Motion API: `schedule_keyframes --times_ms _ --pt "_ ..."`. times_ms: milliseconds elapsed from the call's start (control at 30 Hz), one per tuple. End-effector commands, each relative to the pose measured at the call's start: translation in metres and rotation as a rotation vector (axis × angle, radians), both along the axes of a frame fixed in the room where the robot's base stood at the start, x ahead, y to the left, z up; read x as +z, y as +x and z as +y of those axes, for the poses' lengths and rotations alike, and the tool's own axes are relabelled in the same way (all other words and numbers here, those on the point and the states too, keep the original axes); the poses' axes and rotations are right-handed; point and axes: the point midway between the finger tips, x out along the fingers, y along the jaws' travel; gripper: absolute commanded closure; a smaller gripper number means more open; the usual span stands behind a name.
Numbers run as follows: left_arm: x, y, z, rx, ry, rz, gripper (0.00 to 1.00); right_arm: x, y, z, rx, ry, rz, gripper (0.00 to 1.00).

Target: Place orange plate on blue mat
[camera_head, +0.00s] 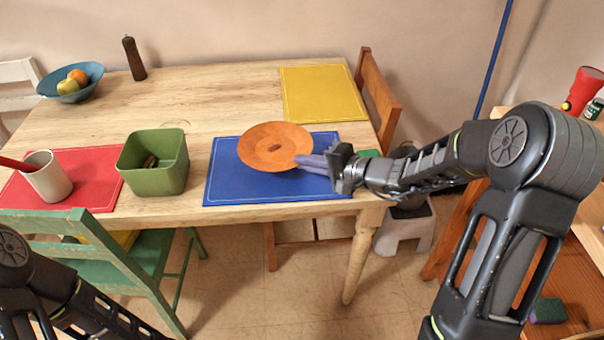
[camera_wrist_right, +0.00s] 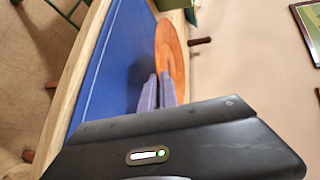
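The orange plate (camera_head: 268,135) is over the far part of the blue mat (camera_head: 236,186); its far edge reaches past the mat's far edge in the head view. My right gripper (camera_head: 304,162) has its purple fingers at the plate's right rim. In the right wrist view the fingers (camera_wrist_right: 158,90) are close together with the rim of the plate (camera_wrist_right: 174,58) between them, and the blue mat (camera_wrist_right: 112,65) lies beside it. I cannot tell whether the plate touches the mat. My left gripper is out of view; only part of that arm shows at the bottom left.
A green square container (camera_head: 153,177) stands left of the blue mat. A white cup (camera_head: 47,180) is on the red mat (camera_head: 92,160). A yellow mat (camera_head: 322,95) lies at the far right, a blue fruit bowl (camera_head: 88,72) at the far left. Chairs surround the table.

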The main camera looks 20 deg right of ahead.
Motion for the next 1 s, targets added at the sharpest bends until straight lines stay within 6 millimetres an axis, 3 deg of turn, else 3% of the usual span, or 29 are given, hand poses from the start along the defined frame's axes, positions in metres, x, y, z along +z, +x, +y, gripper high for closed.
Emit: schedule_keyframes --times_ms 400,700,1000 --pt "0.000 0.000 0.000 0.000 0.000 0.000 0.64 -0.010 0.000 0.000 0.001 0.001 -0.001 1.00" --pt "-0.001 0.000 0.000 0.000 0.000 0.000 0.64 -0.045 0.000 0.000 0.001 0.002 -0.001 1.00" --pt "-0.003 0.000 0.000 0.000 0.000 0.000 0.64 -0.046 0.000 0.000 0.000 0.001 -0.003 1.00"
